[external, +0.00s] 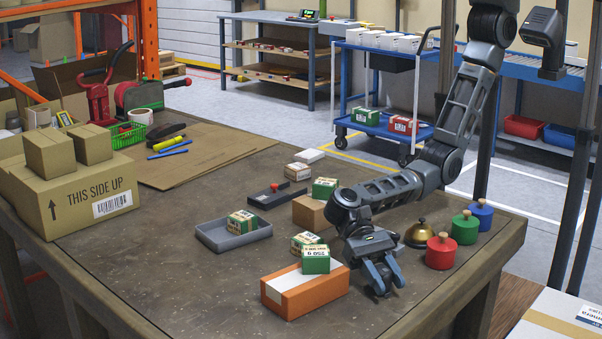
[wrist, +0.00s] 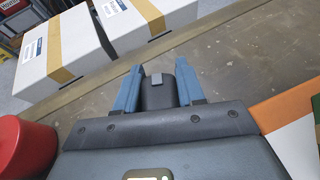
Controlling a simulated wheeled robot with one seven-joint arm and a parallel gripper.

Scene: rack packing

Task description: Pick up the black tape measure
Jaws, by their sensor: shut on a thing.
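The black tape measure (wrist: 157,95), with a small grey clip at its top, sits between my gripper's two blue fingers in the wrist view. My gripper (wrist: 157,78) is shut on it from both sides. In the external view my gripper (external: 384,280) points down low over the right front of the workbench, just right of the orange box. There the tape measure is mostly hidden by the fingers, and I cannot tell whether it touches the bench.
An orange box (external: 290,298) with a green box (external: 316,261) on it stands left of my gripper. A brass bell (external: 419,234) and red (external: 440,252), green and blue knobbed weights stand to the right. White cartons (wrist: 58,52) lie beyond the bench edge.

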